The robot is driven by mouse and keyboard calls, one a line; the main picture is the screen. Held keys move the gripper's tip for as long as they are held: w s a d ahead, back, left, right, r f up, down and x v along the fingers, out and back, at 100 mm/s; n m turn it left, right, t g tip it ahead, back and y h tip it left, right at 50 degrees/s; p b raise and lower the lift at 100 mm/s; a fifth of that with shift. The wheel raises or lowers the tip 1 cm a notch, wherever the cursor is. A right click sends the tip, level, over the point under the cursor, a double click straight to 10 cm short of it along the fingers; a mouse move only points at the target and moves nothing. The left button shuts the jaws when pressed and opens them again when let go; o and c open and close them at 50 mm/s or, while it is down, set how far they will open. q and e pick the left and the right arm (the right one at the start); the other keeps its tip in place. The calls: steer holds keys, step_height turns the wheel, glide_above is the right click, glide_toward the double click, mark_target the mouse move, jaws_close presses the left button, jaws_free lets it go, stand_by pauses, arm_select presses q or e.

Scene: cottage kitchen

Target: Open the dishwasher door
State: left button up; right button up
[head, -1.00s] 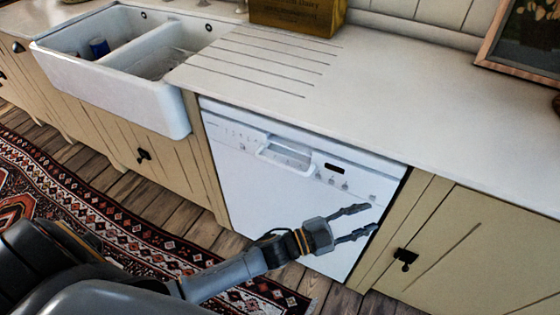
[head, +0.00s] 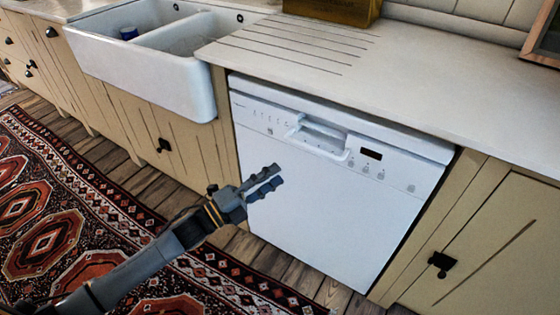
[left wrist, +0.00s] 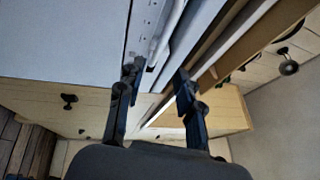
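The white dishwasher door (head: 320,210) stands upright under the counter and looks shut or nearly so. Its handle (head: 318,144) is a white bar over a recess at the middle of the control panel. My left gripper (head: 275,175) is open and empty in front of the door, below and left of the handle. In the left wrist view, the open fingers of my left gripper (left wrist: 158,72) point toward the panel, with the white handle (left wrist: 168,35) beyond them. I cannot tell how far the fingertips are from the door. My right gripper is not in view.
A white sink (head: 160,75) is at the left. The worktop (head: 420,95) overhangs the dishwasher. A cabinet with a black knob (head: 440,262) is at the right. A patterned rug (head: 60,220) and wooden floor lie in front, clear of obstacles.

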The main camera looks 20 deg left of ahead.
mark_target(311, 149)
arm_select(q)
steer(key=shift+w+a+b+x, duration=0.1)
steer(key=shift+a+x, duration=0.05)
steer(key=shift+x, duration=2.05)
steer(key=shift+w+a+b+x, duration=0.1)
steer(key=shift+w+a+x, duration=0.05)
steer(key=shift+x, duration=2.05)
steer(key=shift+w+a+b+x, duration=0.1)
steer(key=shift+x, duration=2.05)
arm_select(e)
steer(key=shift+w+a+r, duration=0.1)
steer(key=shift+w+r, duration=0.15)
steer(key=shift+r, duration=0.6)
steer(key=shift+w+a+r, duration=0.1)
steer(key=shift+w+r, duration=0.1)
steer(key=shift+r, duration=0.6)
arm_select(q)
steer(key=shift+r, duration=0.1)
steer(key=shift+c, duration=0.2)
jaws_close()
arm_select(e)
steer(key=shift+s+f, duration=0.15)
